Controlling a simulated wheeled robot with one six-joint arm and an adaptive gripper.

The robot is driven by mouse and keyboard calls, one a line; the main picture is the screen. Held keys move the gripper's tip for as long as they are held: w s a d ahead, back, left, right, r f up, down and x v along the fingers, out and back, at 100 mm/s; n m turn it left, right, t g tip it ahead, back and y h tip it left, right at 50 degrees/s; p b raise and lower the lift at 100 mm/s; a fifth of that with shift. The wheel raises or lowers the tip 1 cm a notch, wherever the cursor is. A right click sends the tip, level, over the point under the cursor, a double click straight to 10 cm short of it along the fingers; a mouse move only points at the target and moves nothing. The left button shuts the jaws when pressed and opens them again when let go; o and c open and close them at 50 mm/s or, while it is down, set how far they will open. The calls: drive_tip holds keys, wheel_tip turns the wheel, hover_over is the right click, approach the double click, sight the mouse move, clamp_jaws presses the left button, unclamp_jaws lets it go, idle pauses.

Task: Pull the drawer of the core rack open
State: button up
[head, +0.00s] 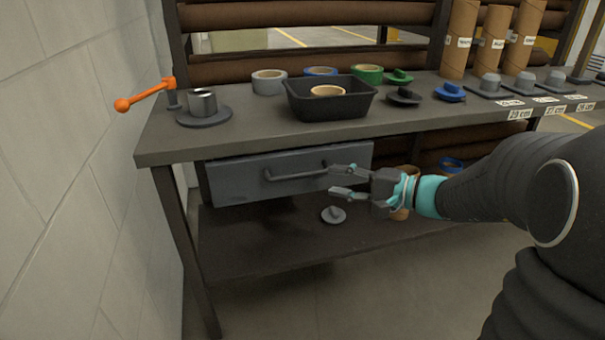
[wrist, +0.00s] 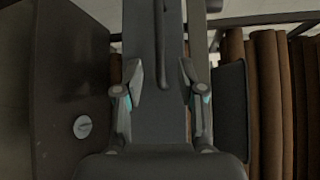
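The grey drawer (head: 235,180) of the core rack hangs under the worktop and looks shut. Its dark bar handle (head: 290,177) runs along the front. My gripper (head: 333,179) is open at the handle's right end, one finger above the other. In the wrist view, the drawer front (wrist: 160,120) runs up the middle, and the handle (wrist: 162,45) lies at the top, between and beyond the fingertips of my gripper (wrist: 160,68). I see no finger closed on the handle. Whether a fingertip touches the handle or drawer cannot be told.
The worktop (head: 240,142) above holds a black tray (head: 330,105), tape rolls, an orange crank (head: 145,95) and cardboard tubes (head: 492,40). A grey cap (head: 333,214) lies on the lower shelf (head: 270,245). A rack leg (head: 185,240) stands left, near the wall.

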sight(306, 176)
drive_tip(key=x, duration=0.9)
drive_tip(key=shift+a+p, duration=0.15)
drive_tip(key=shift+p, duration=0.2)
clamp_jaws()
